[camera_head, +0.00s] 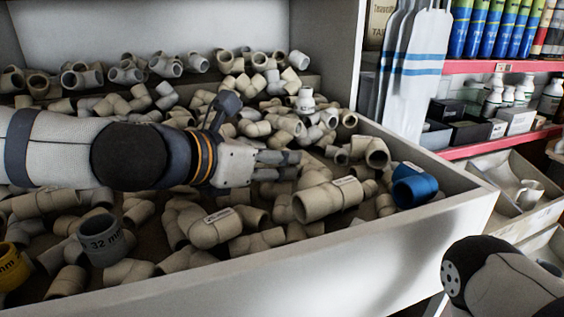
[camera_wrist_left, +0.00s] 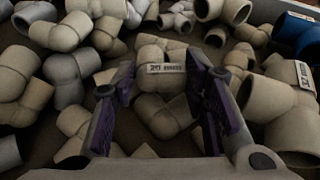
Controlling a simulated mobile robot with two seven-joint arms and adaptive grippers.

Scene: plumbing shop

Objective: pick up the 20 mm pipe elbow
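An off-white pipe elbow with a label reading "20" (camera_wrist_left: 164,84) lies among other fittings in the middle of the left wrist view. My left gripper (camera_wrist_left: 161,70) is open, with one dark finger on each side of this elbow in that view. I cannot tell whether the fingers touch it. In the head view my left gripper (camera_head: 262,138) reaches in from the left, low over the heap of fittings. I cannot single out the 20 mm elbow there. Part of my right arm shows at the lower right, but its gripper is out of view.
Similar fittings crowd the pale bin (camera_head: 390,230) on all sides. The bin's front wall is raised. Shelves (camera_head: 500,67) with stock stand to the right.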

